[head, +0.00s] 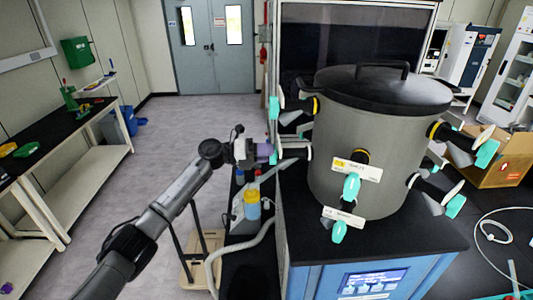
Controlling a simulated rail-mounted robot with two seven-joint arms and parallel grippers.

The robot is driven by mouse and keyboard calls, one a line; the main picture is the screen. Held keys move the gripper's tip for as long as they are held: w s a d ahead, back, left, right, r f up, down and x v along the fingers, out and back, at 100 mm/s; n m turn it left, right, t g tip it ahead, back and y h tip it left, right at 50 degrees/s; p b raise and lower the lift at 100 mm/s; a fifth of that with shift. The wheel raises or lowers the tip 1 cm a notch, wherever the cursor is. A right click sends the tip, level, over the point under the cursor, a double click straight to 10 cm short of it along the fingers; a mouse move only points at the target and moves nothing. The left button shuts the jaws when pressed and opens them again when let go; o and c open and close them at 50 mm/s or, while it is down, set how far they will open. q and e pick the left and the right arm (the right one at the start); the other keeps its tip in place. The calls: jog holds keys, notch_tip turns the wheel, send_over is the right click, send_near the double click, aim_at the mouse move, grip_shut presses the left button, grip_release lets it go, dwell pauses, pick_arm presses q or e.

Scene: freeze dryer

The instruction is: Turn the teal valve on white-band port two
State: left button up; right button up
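The grey drum chamber (355,165) with a black lid stands on the freeze dryer, with several ports around its side. Teal valves show at the upper left (274,108), the front (351,186), the lower front (339,232) and the right (486,153). A lower left port (297,152) has a pale band near the drum; its number cannot be read. My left gripper (268,153) reaches this port's outer end from the left, against a small teal valve there (273,158). Its fingers are too small and overlapped to show whether they grip it. My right gripper is out of view.
A yellow-and-blue bottle (252,205) stands below my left gripper, beside a pale hose (240,245). The neighbouring upper left port lies close above the gripper. A cardboard box (500,160) is at right.

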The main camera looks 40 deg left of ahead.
pick_arm(q)
grip_shut()
jog(key=shift+f+m+b, duration=0.15)
jog(key=shift+m+b, duration=0.15)
jog(key=shift+b, duration=0.35)
jog(key=m+b, duration=0.9)
jog(key=b, duration=0.3)
jog(key=shift+s+d, duration=0.1)
jog(key=m+b, duration=0.3)
jog(key=shift+m, duration=0.4)
jog(key=m+b, duration=0.2)
jog(key=m, duration=0.1)
jog(key=shift+m, duration=0.3)
jog(key=m+b, duration=0.1)
jog(key=m, duration=0.2)
jog(key=shift+s+d+m+b, duration=0.1)
jog(key=shift+m+b, duration=0.75)
jog(key=shift+m, duration=1.05)
